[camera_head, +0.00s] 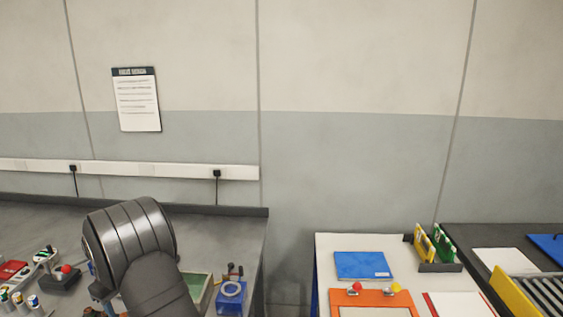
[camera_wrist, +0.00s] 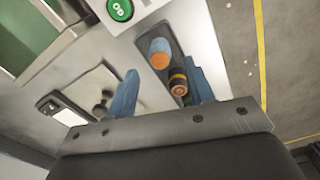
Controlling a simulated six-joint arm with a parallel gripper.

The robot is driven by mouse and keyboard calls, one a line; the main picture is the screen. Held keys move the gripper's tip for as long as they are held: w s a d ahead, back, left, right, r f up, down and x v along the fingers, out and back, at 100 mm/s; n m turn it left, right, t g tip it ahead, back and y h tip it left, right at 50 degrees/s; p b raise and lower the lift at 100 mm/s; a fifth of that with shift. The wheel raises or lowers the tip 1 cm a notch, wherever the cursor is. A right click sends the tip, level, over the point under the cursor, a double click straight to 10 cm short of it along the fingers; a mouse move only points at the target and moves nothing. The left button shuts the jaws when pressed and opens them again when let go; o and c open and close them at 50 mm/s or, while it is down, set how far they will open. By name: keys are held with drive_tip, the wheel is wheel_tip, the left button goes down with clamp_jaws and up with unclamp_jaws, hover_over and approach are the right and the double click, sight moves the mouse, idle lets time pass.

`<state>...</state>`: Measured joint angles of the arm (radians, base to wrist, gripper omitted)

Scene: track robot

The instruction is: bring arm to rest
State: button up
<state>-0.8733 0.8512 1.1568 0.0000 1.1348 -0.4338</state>
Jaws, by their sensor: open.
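My gripper (camera_wrist: 163,72) shows in the wrist view as two blue fingers standing apart, so it is open. Between and beyond the fingers I see a dark holder (camera_wrist: 171,52) with an orange and blue cylinder (camera_wrist: 160,53) and a darker banded cylinder (camera_wrist: 178,83) in it. Nothing appears clamped. How far the fingertips are above these things I cannot tell. In the head view my dark, ribbed arm rises in front of the grey bench (camera_head: 215,226) at the left. Its gripper end is hidden there.
The bench holds a red-knobbed device (camera_head: 63,276), several small cylinders, a green tray (camera_head: 198,290) and a blue box (camera_head: 231,297) close to my arm. A white table (camera_head: 327,262) with a blue folder (camera_head: 362,265) and orange clipboard stands right, across a gap.

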wheel_tip(320, 180, down, 6)
drive_tip(key=shift+r, duration=0.2)
drive_tip(key=r, duration=0.5)
drive_tip(key=shift+w+d, duration=0.1)
drive_tip(key=shift+d, duration=0.15)
drive_tip(key=w+d+r, duration=0.2)
drive_tip(key=w+d, duration=0.1)
drive_tip(key=d, duration=0.5)
drive_tip(key=w+d+r, duration=0.3)
drive_tip(key=w+d, duration=0.1)
drive_tip(key=d, duration=0.5)
drive_tip(key=w+d+r, duration=0.2)
drive_tip(key=w+d, duration=0.2)
drive_tip(key=d, duration=0.5)
drive_tip(key=shift+r, duration=0.3)
drive_tip(key=a+f, duration=0.2)
drive_tip(key=a, duration=0.2)
drive_tip(key=a+f, duration=0.3)
drive_tip(key=a, duration=0.1)
drive_tip(key=a+f, duration=0.2)
drive_tip(key=a, duration=0.2)
drive_tip(key=shift+s+f, duration=0.2)
drive_tip(key=shift+f, duration=0.05)
drive_tip(key=shift+d+f, duration=0.1)
drive_tip(key=shift+f, duration=0.7)
